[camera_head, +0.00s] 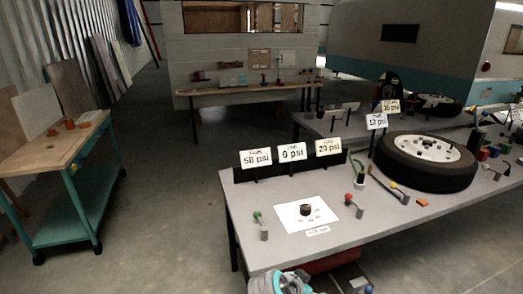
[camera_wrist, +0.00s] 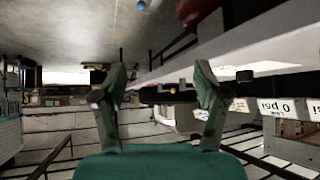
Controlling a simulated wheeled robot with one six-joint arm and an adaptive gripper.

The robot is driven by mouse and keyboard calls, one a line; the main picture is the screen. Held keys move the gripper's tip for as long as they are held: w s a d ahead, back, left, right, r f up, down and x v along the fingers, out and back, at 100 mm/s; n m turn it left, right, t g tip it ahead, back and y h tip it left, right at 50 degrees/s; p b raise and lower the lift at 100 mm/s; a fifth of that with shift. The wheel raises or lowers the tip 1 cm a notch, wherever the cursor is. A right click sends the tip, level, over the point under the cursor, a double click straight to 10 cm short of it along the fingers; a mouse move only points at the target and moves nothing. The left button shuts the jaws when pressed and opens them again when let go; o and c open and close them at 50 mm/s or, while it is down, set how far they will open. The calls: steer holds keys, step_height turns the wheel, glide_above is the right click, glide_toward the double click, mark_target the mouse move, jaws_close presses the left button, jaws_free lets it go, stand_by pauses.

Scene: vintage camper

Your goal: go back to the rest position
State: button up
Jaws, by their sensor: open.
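My gripper (camera_wrist: 160,85) shows in the wrist view with its two green fingers spread apart. It is open and nothing is between the fingertips. Parts of the bench and the room show in the background beyond them. In the head view, a teal and white part at the bottom edge looks like my arm; the fingers cannot be made out there.
A grey workbench (camera_head: 285,250) stands ahead, bearing a white sheet (camera_head: 290,224) with a dark round piece, psi cards (camera_head: 291,152) and a tyre (camera_head: 426,162). A teal cart (camera_head: 75,205) stands left. The floor (camera_head: 165,200) between them is clear.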

steer(key=s+d+f+n+t+y, duration=0.25)
steer(key=s+d+f+n, duration=0.2)
steer(key=s+f, duration=0.65)
steer(key=s+f+n+t+y, duration=0.2)
steer(key=s+f+n+y, duration=0.15)
steer(key=s, duration=0.75)
steer(key=s+r+n+t+y, duration=0.1)
steer(key=s+r, duration=0.2)
steer(key=s, duration=0.4)
steer(key=s+r+n+t, duration=0.1)
steer(key=s+r, duration=0.2)
steer(key=s, duration=0.5)
steer(key=s+r+t, duration=0.2)
steer(key=s+r, duration=0.8)
steer(key=r, duration=0.2)
steer(key=shift+d+r, duration=0.15)
steer(key=shift+d, duration=0.05)
steer(key=shift+w, duration=0.1)
